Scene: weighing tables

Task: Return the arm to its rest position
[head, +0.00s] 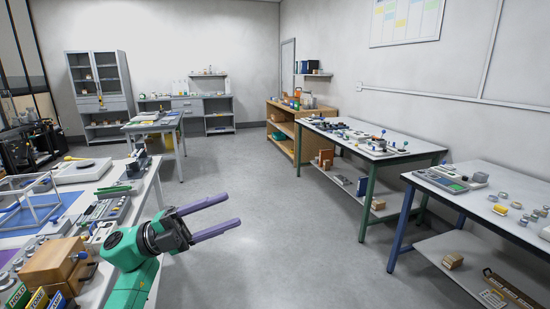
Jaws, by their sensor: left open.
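My left gripper (212,217) shows at the lower left of the head view. Its two long purple fingers are spread apart with nothing between them. They point right, over the open floor past the edge of the left table. My green left arm comes in from the bottom, close beside that table's edge. My right gripper is not in the head view.
The left table (149,193) carries a wooden block (54,265), weights and trays close to my arm. The green-legged table (425,152) and the blue-legged table (535,188) stand on the right. The grey floor (290,215) between is clear.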

